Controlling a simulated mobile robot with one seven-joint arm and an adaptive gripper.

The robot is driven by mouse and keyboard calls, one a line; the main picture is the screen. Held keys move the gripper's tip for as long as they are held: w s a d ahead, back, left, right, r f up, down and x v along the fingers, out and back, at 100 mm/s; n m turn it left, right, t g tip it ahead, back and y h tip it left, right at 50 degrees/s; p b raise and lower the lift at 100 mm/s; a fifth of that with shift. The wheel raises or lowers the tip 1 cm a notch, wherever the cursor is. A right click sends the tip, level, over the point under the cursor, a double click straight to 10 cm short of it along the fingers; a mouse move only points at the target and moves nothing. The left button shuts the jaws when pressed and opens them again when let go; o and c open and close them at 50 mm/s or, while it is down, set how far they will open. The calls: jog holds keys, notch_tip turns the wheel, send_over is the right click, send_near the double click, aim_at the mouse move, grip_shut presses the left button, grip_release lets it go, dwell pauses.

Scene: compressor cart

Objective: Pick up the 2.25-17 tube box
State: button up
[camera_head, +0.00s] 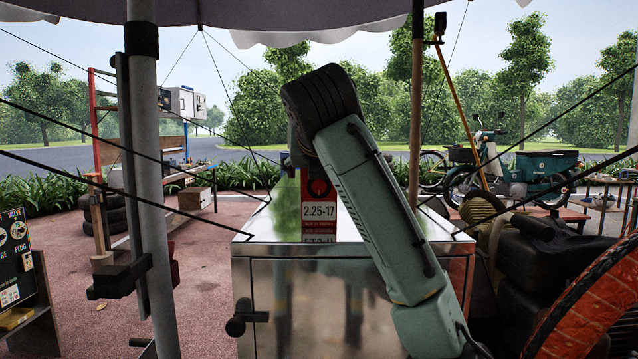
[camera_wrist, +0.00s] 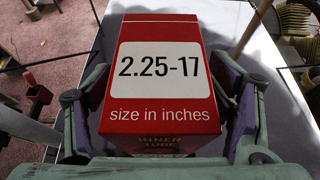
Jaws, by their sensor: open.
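The red 2.25-17 tube box (camera_head: 318,190) stands on the shiny metal top of the cart (camera_head: 262,222), partly hidden behind my arm in the head view. In the wrist view the box (camera_wrist: 163,30) fills the middle, its white label reading 2.25-17 above "size in inches". My gripper (camera_wrist: 158,118) is open, with one finger on each side of the box. The left finger is close to the box's left side and the right finger close to its right side; I cannot tell whether either touches. In the head view my gripper is hidden behind my arm.
A grey pole (camera_head: 150,180) stands left of the cart, and a thinner pole (camera_head: 416,110) rises behind it. Dark lines cross the view at several angles. An orange round object (camera_head: 590,305) and dark bulky items crowd the right. The metal top left of the box is bare.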

jog(key=shift+r, duration=0.1)
jog(key=c, duration=1.6)
